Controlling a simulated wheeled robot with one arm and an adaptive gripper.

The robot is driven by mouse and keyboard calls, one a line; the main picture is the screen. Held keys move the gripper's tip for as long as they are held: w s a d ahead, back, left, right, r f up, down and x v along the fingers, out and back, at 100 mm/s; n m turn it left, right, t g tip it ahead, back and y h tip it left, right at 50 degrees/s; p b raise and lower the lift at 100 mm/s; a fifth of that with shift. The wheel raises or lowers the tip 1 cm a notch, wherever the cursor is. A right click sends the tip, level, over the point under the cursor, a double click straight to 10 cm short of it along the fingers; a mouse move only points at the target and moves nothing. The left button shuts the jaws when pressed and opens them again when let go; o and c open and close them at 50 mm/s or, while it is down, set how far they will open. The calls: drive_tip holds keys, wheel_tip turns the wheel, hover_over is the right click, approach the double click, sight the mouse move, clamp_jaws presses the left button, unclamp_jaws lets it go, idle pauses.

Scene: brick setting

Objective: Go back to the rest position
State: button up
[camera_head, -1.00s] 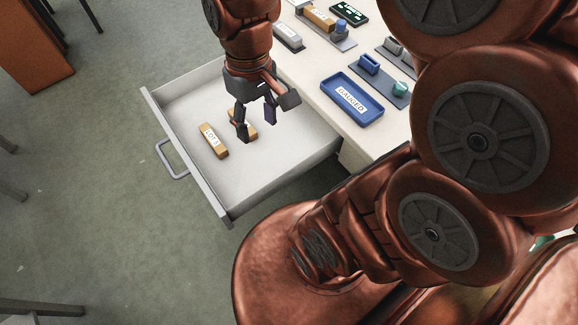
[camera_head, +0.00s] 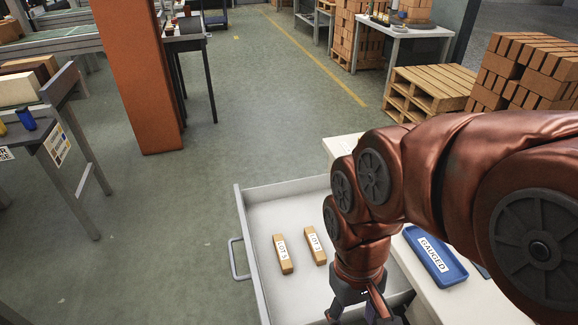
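My gripper (camera_head: 352,312) is at the bottom of the picture, over the near right part of the open drawer (camera_head: 262,205). Its fingers are mostly cut off by the lower edge, so I cannot see whether it is open or shut. Two tan bricks lie side by side on the drawer floor: one labelled "LOT 5" (camera_head: 284,262) on the left and one labelled "LOT 3" (camera_head: 317,257) on the right. Both are apart from my gripper. My arm comes in from the right and covers part of the drawer and table.
A blue tray labelled "GAUGED" (camera_head: 448,273) stands on the white table (camera_head: 343,147) at right. An orange pillar (camera_head: 143,80) stands at upper left, beside a dark table (camera_head: 60,130). Pallets (camera_head: 425,95) and brick stacks (camera_head: 530,75) are at the back right. The floor left of the drawer is clear.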

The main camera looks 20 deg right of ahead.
drive_tip(key=s+p+v, duration=0.3)
drive_tip(key=p+v, duration=1)
drive_tip(key=shift+w+r+t, duration=0.4)
drive_tip(key=shift+r, duration=0.15)
drive_tip(key=shift+c, duration=0.4)
drive_tip(key=shift+c, duration=0.8)
drive_tip(key=shift+d, duration=0.15)
drive_tip(key=shift+c, duration=0.2)
